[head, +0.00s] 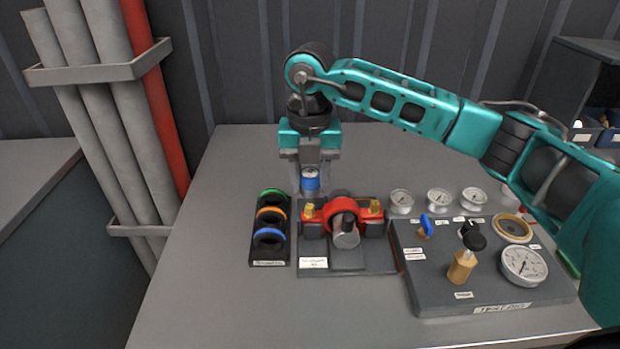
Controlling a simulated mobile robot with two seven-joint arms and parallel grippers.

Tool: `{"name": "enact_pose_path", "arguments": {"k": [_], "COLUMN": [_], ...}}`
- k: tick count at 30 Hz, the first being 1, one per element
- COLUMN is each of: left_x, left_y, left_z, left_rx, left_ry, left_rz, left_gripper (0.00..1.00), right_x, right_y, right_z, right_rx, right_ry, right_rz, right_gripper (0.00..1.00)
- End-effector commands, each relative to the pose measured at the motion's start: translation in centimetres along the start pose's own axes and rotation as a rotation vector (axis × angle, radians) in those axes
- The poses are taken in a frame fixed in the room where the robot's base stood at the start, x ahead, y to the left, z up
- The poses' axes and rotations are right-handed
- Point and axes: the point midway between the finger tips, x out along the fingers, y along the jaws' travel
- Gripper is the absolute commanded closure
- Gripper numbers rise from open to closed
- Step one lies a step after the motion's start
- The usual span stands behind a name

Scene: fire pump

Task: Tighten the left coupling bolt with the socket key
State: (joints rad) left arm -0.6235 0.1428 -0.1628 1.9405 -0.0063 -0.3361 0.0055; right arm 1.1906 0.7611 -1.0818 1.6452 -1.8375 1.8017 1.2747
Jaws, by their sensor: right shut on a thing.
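The coupling (343,222) is a red clamp around a grey metal pipe stub on a dark base plate. Its left bolt (309,212) and its right bolt (375,207) have brass-coloured heads. My right gripper (310,184) points down and is shut on the socket key (310,181), a short piece with a blue band and a pale top. In the picture the key is just above the left bolt. I cannot tell whether its lower end touches the bolt. My left gripper is not in view.
A dark rack (256,252) with green, orange and blue rings stands left of the coupling. Several small gauges (438,200) stand behind a panel (440,290) with a valve and a large gauge (523,265). The table's left side is clear.

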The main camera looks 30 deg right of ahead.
Motion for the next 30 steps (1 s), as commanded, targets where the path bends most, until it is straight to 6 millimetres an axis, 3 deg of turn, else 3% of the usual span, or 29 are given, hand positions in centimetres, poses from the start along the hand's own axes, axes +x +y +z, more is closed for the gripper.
{"name": "enact_pose_path", "arguments": {"k": [9, 14, 24, 30], "left_x": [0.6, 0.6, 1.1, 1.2], "left_y": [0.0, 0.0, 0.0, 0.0], "left_z": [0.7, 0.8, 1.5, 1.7], "left_rx": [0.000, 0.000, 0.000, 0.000], "left_ry": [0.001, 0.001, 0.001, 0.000], "left_rz": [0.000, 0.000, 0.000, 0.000], "left_gripper": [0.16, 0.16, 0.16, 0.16], "right_x": [0.1, 0.0, 0.1, 0.0], "right_y": [0.0, 0.0, 0.0, 0.0], "right_z": [0.0, 0.0, 0.0, 0.0], "right_rx": [-0.329, -0.398, -0.742, -0.839], "right_ry": [-0.002, -0.001, -0.002, -0.002], "right_rz": [0.001, 0.002, 0.003, 0.004], "right_gripper": [0.92, 0.92, 0.92, 0.92]}}
